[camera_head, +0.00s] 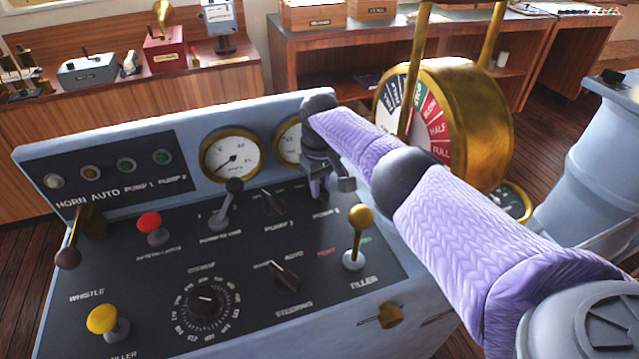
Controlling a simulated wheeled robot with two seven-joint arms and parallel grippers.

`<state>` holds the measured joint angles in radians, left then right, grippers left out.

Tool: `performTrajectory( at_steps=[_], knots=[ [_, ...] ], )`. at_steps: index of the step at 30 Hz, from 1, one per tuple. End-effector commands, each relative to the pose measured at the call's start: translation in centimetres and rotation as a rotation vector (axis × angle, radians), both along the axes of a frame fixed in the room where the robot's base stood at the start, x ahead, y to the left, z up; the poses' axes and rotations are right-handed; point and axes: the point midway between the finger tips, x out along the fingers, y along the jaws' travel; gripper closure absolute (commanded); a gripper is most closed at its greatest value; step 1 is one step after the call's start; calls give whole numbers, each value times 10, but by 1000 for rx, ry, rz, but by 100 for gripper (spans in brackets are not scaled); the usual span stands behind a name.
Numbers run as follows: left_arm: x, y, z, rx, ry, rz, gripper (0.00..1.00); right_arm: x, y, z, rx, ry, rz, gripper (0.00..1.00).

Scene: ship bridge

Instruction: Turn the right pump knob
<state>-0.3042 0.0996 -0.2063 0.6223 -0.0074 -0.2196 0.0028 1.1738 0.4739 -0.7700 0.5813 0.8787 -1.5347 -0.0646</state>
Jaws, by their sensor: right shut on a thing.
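My right arm crosses from the lower right to the console (225,285). My right gripper (319,190) points down at the right pump knob's place, just above the pump 2 label. It is shut on the right pump knob, which the fingers almost wholly hide, so its angle cannot be told. The left pump knob (272,201), black with a pointer shape, sits to the left above the pump 1 label. My left gripper is not in view.
A grey lever (228,203) stands left of the pump knobs. A gold-topped lever (358,237) stands close to the lower right of my gripper. A black steering knob (285,276) is below. The brass telegraph (480,125) rises behind my arm.

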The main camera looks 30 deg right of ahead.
Motion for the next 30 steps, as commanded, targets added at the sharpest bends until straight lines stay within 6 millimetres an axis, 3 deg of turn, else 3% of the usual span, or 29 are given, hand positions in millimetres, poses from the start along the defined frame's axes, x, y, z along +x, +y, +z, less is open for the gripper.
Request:
performTrajectory(
  at_steps=[13, 30],
  knots=[
    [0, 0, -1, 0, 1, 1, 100, 1, -1, 1, 1, -4, 235, 100],
    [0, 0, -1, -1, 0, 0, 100, 2, -1, 2, 0, -6, 282, 100]
  ],
)
